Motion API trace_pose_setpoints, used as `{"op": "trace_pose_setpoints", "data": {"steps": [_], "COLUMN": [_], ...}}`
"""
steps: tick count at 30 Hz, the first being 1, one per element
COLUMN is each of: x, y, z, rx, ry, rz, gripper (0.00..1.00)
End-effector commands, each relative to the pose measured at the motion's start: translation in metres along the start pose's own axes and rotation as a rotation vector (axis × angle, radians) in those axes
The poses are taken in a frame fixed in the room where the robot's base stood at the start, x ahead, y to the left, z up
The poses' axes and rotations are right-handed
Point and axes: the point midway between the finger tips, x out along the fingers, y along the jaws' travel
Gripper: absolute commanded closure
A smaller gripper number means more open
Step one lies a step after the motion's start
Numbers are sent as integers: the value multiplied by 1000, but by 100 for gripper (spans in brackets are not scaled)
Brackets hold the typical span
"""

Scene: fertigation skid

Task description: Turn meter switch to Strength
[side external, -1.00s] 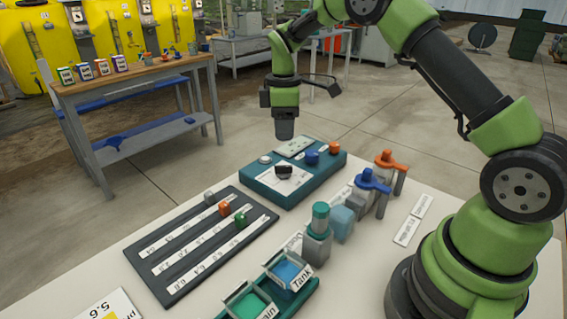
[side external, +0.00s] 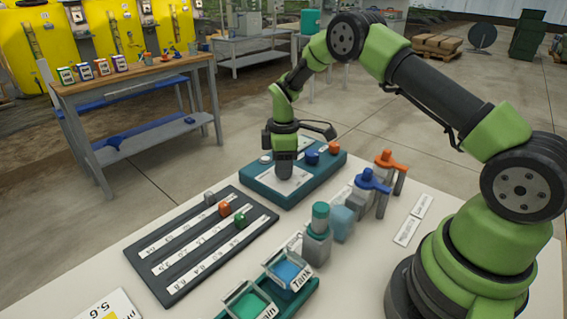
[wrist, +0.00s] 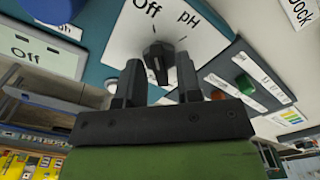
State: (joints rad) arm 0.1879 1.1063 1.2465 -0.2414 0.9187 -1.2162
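The meter is a teal box (side external: 262,190) with a white dial plate (wrist: 207,40). The dial plate carries the words "Off" and "pH"; no "Strength" label is readable. The dark meter switch knob (wrist: 157,54) shows in the wrist view between and just beyond my fingertips; its exact pointing is hard to tell. My gripper (wrist: 159,66) is open, one finger on each side of the knob, with no clear contact. In the side view my gripper (side external: 284,172) points down over the dial and hides the knob.
Blue (side external: 312,158) and orange (side external: 333,146) knobs and a white button (side external: 265,159) sit on the meter. A dark slider panel (side external: 185,262) lies in front. Valves with blue (side external: 371,177) and orange (side external: 388,158) handles stand to the right.

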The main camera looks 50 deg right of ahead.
Motion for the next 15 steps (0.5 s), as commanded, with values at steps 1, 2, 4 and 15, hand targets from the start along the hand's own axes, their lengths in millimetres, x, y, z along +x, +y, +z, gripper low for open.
{"op": "trace_pose_setpoints", "data": {"steps": [1, 2, 4, 15], "x": [0, 0, 0, 0], "y": [0, 0, 0, 0], "z": [0, 0, 0, 0], "rx": [0, 0, 0, 35], "ry": [0, 0, 0, 0], "rz": [0, 0, 0, 0], "gripper": [80, 87, 100, 100]}}
